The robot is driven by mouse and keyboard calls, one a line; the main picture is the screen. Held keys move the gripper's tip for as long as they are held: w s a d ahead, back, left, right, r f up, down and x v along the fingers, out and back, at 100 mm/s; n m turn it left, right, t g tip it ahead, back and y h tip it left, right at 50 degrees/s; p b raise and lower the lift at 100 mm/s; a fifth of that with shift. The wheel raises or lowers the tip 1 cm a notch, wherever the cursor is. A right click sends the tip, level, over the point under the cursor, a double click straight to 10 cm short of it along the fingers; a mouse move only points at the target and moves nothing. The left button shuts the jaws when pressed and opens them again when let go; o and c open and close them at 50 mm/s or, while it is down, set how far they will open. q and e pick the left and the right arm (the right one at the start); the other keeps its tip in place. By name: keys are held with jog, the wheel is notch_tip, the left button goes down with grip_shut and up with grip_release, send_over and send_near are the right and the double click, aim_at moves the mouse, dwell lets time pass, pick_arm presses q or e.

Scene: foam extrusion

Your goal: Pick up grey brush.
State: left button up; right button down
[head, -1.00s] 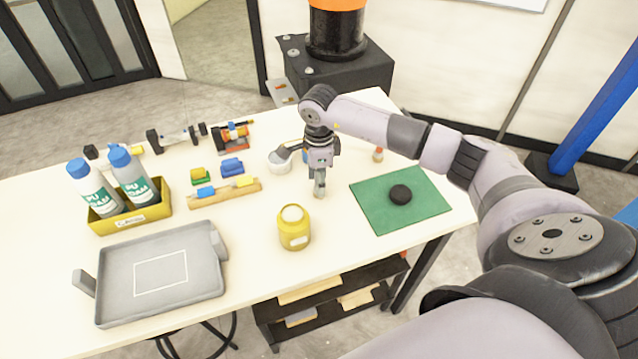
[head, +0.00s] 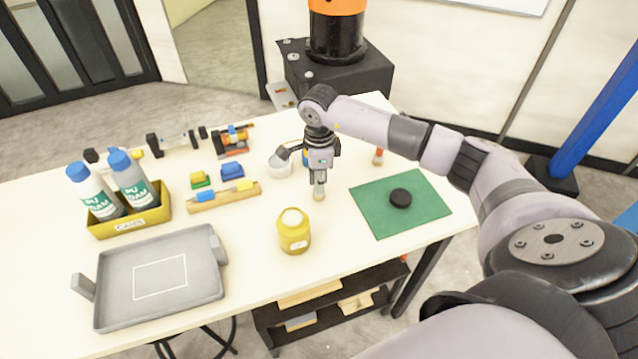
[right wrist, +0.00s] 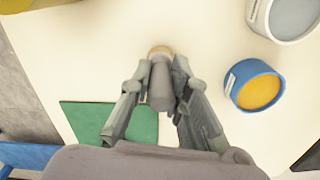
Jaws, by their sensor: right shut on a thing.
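The grey brush (right wrist: 160,85) is between the fingers of my right gripper (right wrist: 160,62) in the right wrist view, its tan end pointing away from the palm. In the head view my right gripper (head: 319,180) points down over the table's middle, shut on the brush. The brush's pale lower end (head: 319,194) shows just below the fingers. I cannot tell whether that end touches the table. My left gripper is not in view.
A yellow jar (head: 294,232) stands in front of the gripper. A green mat (head: 425,215) with a black disc (head: 400,197) lies to the right. A white cup (head: 280,166) and a blue-rimmed cup (right wrist: 256,86) stand close by. A grey tray (head: 205,292) lies front left.

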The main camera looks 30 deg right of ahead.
notch_tip(320, 180, up, 19)
jog(key=b, duration=0.3)
jog(key=shift+r+b, duration=0.15)
jog(key=shift+b, duration=0.15)
dwell(0.3)
